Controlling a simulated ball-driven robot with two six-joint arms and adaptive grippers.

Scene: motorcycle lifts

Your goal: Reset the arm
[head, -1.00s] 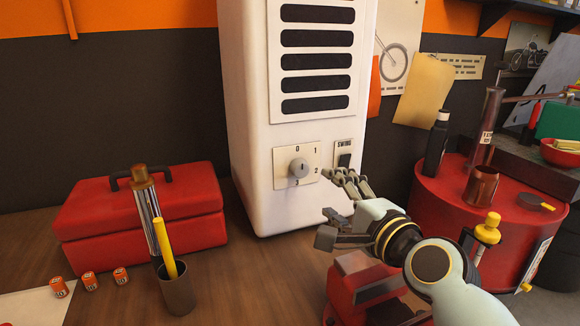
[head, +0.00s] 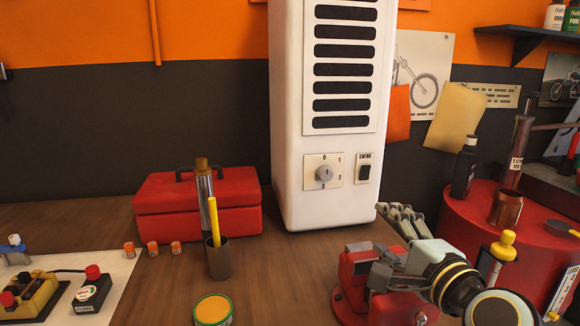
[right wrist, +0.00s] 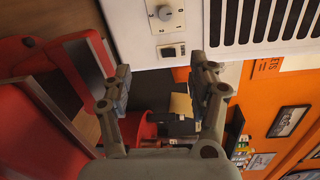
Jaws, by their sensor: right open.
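My right gripper (head: 368,230) is open and empty at the lower right of the head view. Its fingers are above and beside a red vise (head: 350,290), in front of the lower right corner of a white appliance (head: 282,150). The appliance carries a round knob (head: 324,174) and a dark swing switch (head: 365,172). In the right wrist view, the two fingers (right wrist: 163,80) stand wide apart with nothing between them. The knob (right wrist: 165,13) and switch (right wrist: 172,52) show beyond the fingertips. My left gripper is not in view.
A red toolbox (head: 200,200) and a dark cup (head: 218,262) stand left of the appliance. A yellow-topped can (head: 213,308) is at the front. A red drum (head: 460,215) stands at right. The wooden bench (head: 285,275) between cup and vise is clear.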

